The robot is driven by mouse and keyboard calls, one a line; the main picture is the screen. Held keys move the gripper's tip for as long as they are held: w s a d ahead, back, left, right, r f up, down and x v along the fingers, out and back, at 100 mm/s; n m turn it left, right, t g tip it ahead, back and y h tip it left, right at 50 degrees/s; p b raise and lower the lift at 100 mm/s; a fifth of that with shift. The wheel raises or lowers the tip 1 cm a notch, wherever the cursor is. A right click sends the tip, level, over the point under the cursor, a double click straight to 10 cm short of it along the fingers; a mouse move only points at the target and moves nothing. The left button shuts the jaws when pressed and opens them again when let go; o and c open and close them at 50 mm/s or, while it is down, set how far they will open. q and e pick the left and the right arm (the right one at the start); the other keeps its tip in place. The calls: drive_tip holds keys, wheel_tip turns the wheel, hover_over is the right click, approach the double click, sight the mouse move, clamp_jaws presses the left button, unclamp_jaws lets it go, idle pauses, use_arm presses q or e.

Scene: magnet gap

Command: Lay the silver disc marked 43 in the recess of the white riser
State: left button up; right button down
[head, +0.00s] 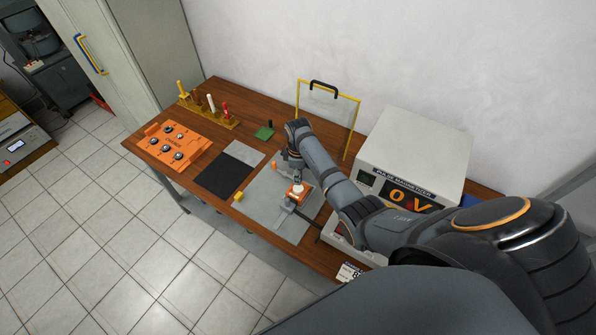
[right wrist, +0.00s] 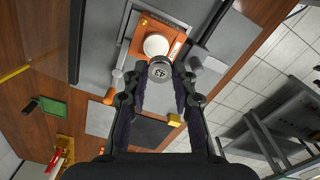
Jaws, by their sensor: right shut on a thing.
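My right gripper (right wrist: 160,74) is shut on the silver disc marked 43 (right wrist: 160,70), gripping it between its two fingertips with the marked face toward the wrist camera. The white riser (right wrist: 156,44) stands on an orange base, just beyond the disc in the right wrist view. The disc overlaps the riser's near edge there; I cannot tell the height between them. The recess is not clearly visible. In the head view my right gripper (head: 297,179) is small, over the orange base (head: 296,196) on the grey mat, and the disc cannot be made out. My left gripper is out of view.
A pulse magnetizer box (head: 418,140) stands right of the work mat. A yellow-framed clear screen (head: 328,112) stands behind. An orange board (head: 173,143) with several round pieces, a tool rack (head: 208,112) and a green block (head: 264,132) are left and back. A yellow block (head: 238,197) lies near the front.

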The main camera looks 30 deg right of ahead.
sight(298, 188)
drive_tip(key=shift+s, duration=0.1)
drive_tip(key=shift+d+f, duration=0.1)
drive_tip(key=shift+f, duration=0.15)
drive_tip(key=shift+w+d+f+b, duration=0.1)
drive_tip(key=shift+w+f+b, duration=0.25)
drive_tip(key=shift+f, duration=0.25)
drive_tip(key=shift+w+d+f+b, duration=0.1)
drive_tip(key=shift+w+f+b, duration=0.15)
drive_tip(key=shift+f+b, duration=0.25)
drive_tip(key=shift+a+f, duration=0.1)
drive_tip(key=shift+f, duration=0.3)
drive_tip(key=shift+s+f+b, duration=0.2)
drive_tip(key=shift+f+b, duration=0.75)
drive_tip(key=shift+f, duration=0.4)
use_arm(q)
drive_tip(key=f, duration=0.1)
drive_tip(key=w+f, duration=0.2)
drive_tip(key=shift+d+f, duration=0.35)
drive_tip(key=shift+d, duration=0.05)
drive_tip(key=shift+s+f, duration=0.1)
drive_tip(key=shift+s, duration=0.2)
use_arm(e)
drive_tip(key=shift+f, duration=0.1)
